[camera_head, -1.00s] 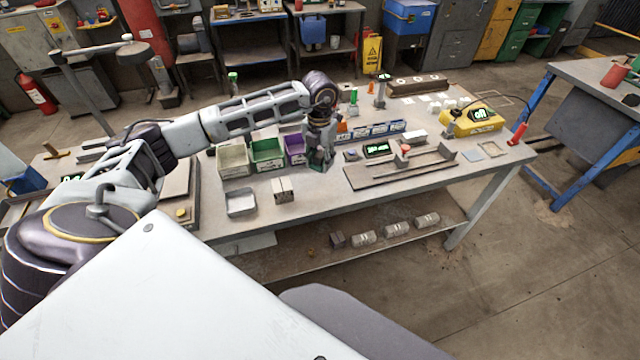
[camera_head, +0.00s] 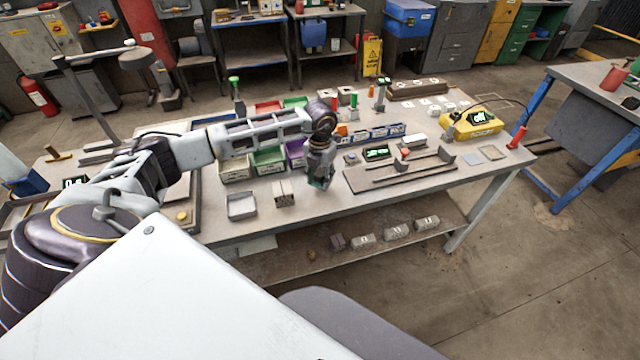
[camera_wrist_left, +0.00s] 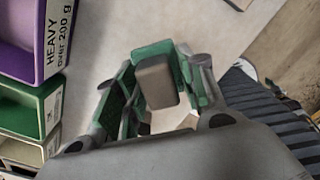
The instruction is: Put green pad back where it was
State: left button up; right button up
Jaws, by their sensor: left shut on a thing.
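My left gripper (camera_head: 320,182) is over the front middle of the workbench, just right of a pair of small grey-brown blocks (camera_head: 283,193). Green shows on both sides and behind a grey-brown block face (camera_wrist_left: 156,83) between the fingers. Where the pad ends and the fingers begin is hard to tell. Whether the held piece touches the bench is unclear. My right gripper is not in view.
On the workbench (camera_head: 225,222), a purple bin (camera_head: 296,152), a green bin (camera_head: 268,160) and a pale bin (camera_head: 235,170) stand left of the gripper. A metal tray (camera_head: 241,206) lies in front. A railed fixture (camera_head: 400,173) is to the right.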

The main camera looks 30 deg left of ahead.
aim_at(320, 184)
pick_arm(q)
notch_tip(320, 184, down, 3)
jog(key=shift+f, duration=0.2)
jog(key=shift+f, duration=0.15)
jog(key=o, duration=1)
